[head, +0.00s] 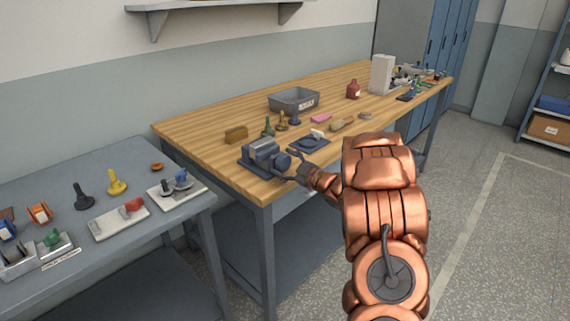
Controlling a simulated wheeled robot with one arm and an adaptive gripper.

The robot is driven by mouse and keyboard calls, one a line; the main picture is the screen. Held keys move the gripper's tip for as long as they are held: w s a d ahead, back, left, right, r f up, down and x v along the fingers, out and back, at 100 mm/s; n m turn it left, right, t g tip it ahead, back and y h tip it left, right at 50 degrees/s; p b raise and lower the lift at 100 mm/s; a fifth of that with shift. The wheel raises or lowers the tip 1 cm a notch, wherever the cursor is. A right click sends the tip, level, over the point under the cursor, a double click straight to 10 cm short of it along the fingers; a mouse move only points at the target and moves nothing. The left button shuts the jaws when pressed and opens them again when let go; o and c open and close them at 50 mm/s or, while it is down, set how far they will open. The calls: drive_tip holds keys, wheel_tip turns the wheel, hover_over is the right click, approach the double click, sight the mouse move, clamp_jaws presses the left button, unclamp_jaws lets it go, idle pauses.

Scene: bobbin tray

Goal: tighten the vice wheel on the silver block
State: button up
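The blue-grey vice (264,149) stands on its dark base at the near left corner of the wooden bench. Its round wheel (283,162) faces the front edge, toward my arm. My gripper (296,174) is at the wheel, just to its lower right in the picture. It is small and dark here; I cannot tell whether it touches the wheel or whether its fingers are open or shut. I cannot make out the silver block clearly; any block between the jaws blends with the vice.
Right of the vice lies a dark blue mat (309,145) with a small pale item. A lower grey table (95,254) with several small trays is at left. My copper arm hides part of the bench.

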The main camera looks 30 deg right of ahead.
drive_tip(key=c, duration=0.8)
drive_tip(key=m+p, duration=0.3)
drive_tip(key=m, duration=0.1)
drive_tip(key=shift+r+p, duration=0.15)
drive_tip(key=shift+p, duration=0.25)
drive_tip(key=shift+m+p, duration=1)
drive_tip(key=shift+m, duration=0.5)
drive_tip(key=shift+f, duration=0.2)
drive_tip(key=o, duration=1.2)
